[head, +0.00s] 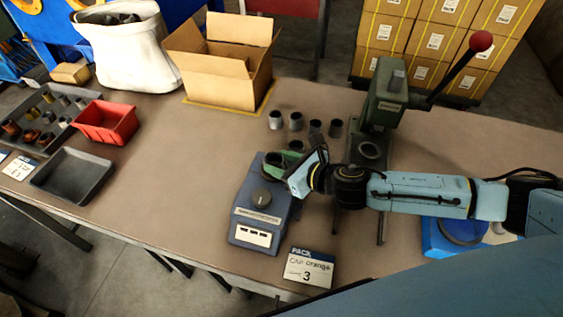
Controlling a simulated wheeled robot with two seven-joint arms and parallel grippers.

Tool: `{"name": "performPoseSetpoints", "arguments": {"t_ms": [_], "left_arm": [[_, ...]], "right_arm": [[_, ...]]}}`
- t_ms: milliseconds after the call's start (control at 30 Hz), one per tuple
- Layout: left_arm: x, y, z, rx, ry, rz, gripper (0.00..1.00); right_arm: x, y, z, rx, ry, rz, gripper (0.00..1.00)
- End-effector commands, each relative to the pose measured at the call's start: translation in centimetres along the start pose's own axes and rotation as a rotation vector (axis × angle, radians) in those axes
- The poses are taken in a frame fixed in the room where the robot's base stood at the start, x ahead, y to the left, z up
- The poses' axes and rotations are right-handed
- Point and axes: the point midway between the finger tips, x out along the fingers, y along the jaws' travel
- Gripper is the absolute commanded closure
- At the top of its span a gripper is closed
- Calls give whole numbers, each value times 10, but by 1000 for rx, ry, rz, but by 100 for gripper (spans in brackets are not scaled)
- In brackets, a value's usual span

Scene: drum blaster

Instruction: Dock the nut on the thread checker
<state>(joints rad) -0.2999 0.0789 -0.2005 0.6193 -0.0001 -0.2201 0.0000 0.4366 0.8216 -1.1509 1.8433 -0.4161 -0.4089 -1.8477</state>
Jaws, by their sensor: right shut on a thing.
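The thread checker appears to be the blue-grey box (245,232) with a dark round knob and a white label, at the middle of the table. My right gripper (287,178) reaches in from the right and is low over the far right part of this box. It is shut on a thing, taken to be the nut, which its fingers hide. A green part and a dark ring show beside the fingers, and I cannot tell if the held thing touches the box. My left gripper is not in view.
Several grey cylinders (296,121) stand behind the box. A green press (385,100) with a red-knobbed lever stands right of them. A red bin (106,122), an empty dark tray (72,177) and an open carton (222,75) are left.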

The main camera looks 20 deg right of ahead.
Motion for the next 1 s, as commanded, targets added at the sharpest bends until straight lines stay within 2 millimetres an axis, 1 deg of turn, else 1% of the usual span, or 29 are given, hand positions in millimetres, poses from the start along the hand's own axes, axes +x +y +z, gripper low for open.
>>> {"name": "performPoseSetpoints", "arguments": {"t_ms": [33,133,667,1000], "left_arm": [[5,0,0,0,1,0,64],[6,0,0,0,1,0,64],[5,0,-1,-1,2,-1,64],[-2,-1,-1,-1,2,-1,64]], "right_arm": [[2,0,-3,-1,-3,0,87],[2,0,-3,-1,-3,0,87],[2,0,-3,-1,-2,0,87],[-2,0,-3,-2,-2,0,87]]}}
